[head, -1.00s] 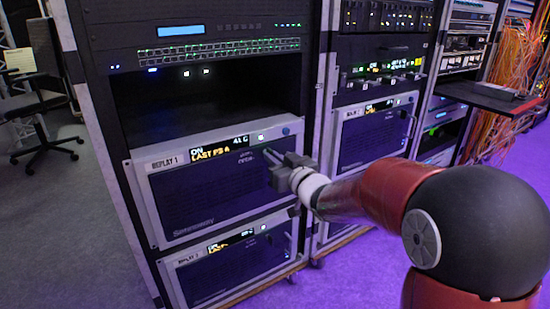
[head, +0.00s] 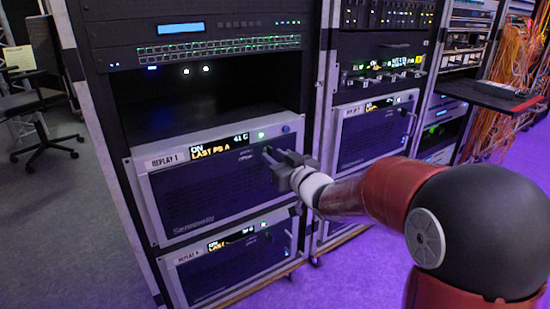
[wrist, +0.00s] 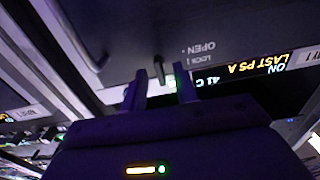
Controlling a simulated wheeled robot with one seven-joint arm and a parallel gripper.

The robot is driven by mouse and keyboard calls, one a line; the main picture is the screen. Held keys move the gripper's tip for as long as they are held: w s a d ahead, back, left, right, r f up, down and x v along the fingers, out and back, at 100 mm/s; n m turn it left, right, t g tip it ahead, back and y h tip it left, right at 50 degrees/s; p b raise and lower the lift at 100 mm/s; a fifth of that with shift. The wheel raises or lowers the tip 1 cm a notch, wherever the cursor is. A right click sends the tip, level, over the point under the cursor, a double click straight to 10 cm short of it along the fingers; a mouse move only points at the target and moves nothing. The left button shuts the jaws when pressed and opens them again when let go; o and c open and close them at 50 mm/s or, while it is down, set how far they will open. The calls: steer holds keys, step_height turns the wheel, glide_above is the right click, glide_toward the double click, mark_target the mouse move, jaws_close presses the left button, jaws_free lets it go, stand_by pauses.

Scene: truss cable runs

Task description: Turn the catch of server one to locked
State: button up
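Server one (head: 215,195) is the grey-framed unit labelled REPLAY 1, with a dark front and a lit display reading ON, LAST PS A and 41 C. My gripper (head: 268,153) is at its upper right front and covers the catch in the head view. In the upside-down wrist view, the small dark catch (wrist: 159,70) stands out from the panel beside the words OPEN and LOCK. My gripper (wrist: 160,88) shows there with its fingers apart, one on each side of the catch, near their tips. I cannot tell whether either finger touches it.
A second replay server (head: 230,265) sits directly below. An open dark bay lies above server one. Another rack (head: 365,135) with a similar unit stands to the right, and a shelf (head: 490,97) juts out farther right. An office chair (head: 35,115) stands at far left.

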steer(key=v, duration=0.7)
steer(key=shift+s+d, duration=0.1)
steer(key=s+d+r+m+g+h+p, duration=0.1)
steer(key=s+d+r+m+h+p, duration=0.1)
steer(key=s+d+m+h, duration=0.25)
steer(key=s+d+r+m+g+h+p, duration=0.1)
steer(key=s+d+r+h+p, duration=0.1)
steer(key=s+d+h, duration=0.4)
steer(key=s+d+f+g+p, duration=0.1)
steer(key=s+g, duration=0.2)
steer(key=s, duration=0.5)
steer(key=s+d+f+m+g+p, duration=0.1)
steer(key=s+g, duration=0.3)
steer(key=s, duration=0.5)
steer(key=shift+s+d+f+p, duration=0.35)
steer(key=shift+f+p, duration=0.15)
steer(key=shift+f, duration=0.1)
steer(key=shift+y, duration=0.25)
